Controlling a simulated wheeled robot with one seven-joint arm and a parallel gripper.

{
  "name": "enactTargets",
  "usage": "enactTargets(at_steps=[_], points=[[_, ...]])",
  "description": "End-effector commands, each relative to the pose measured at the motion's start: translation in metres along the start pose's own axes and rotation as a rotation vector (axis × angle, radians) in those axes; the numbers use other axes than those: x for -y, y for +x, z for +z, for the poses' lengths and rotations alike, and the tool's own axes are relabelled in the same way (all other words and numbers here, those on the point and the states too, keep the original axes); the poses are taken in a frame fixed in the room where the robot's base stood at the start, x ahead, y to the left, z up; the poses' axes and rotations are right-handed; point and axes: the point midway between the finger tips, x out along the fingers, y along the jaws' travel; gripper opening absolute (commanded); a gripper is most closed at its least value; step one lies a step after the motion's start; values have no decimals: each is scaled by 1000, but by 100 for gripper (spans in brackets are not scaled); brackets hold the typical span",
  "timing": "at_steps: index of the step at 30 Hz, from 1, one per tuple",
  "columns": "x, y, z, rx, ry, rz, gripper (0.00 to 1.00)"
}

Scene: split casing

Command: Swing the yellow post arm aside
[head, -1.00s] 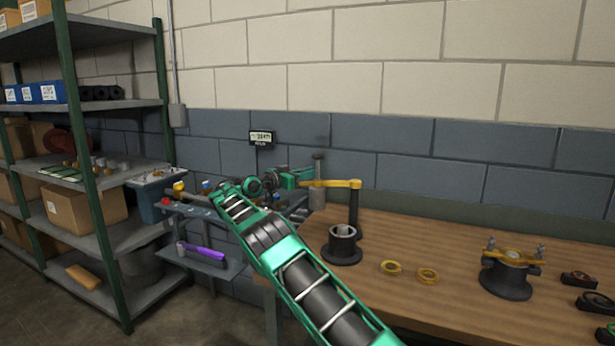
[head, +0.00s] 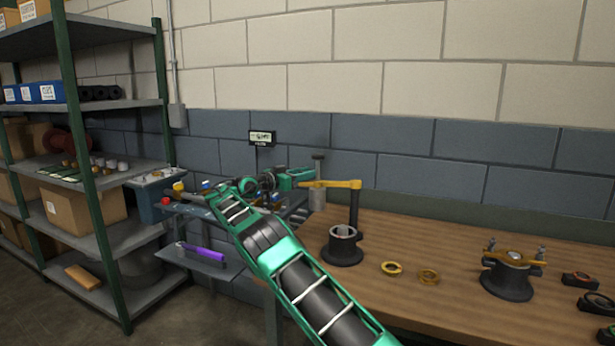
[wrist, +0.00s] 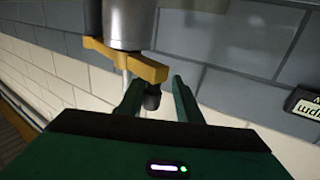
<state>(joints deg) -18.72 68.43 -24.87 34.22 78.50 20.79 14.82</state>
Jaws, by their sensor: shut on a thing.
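The yellow post arm (head: 335,184) reaches left from the top of a black upright post (head: 354,208) at the back of the wooden bench. A grey cylinder (head: 317,200) hangs under its free end. In the wrist view the yellow arm (wrist: 125,62) crosses beside the grey cylinder (wrist: 128,22), with a small black knob (wrist: 152,98) at its end. My gripper (head: 308,176) is at this free end. In the wrist view my gripper (wrist: 157,84) has its two green fingers on either side of the knob, shut on it. The exact finger contact is hard to see.
A black socket (head: 342,248) stands below the arm, with yellow rings (head: 391,269) to its right. A black casing (head: 507,278) with a yellow top stands further right. A shelf rack (head: 90,180) fills the left. A small display (head: 262,138) is on the wall behind.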

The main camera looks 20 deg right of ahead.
Motion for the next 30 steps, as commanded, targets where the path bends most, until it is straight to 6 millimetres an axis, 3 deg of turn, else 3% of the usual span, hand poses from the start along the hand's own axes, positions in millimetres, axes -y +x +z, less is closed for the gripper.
enactTargets(at_steps=[1, 7, 14, 20, 30], points=[[6, -14, 1, 2, -1, -15, 24], [10, -55, 1, 2, -1, -20, 24], [13, -92, 0, 1, -2, -21, 24], [11, -101, 0, 1, -1, -13, 24], [10, -100, 0, 1, 0, -9, 24]])
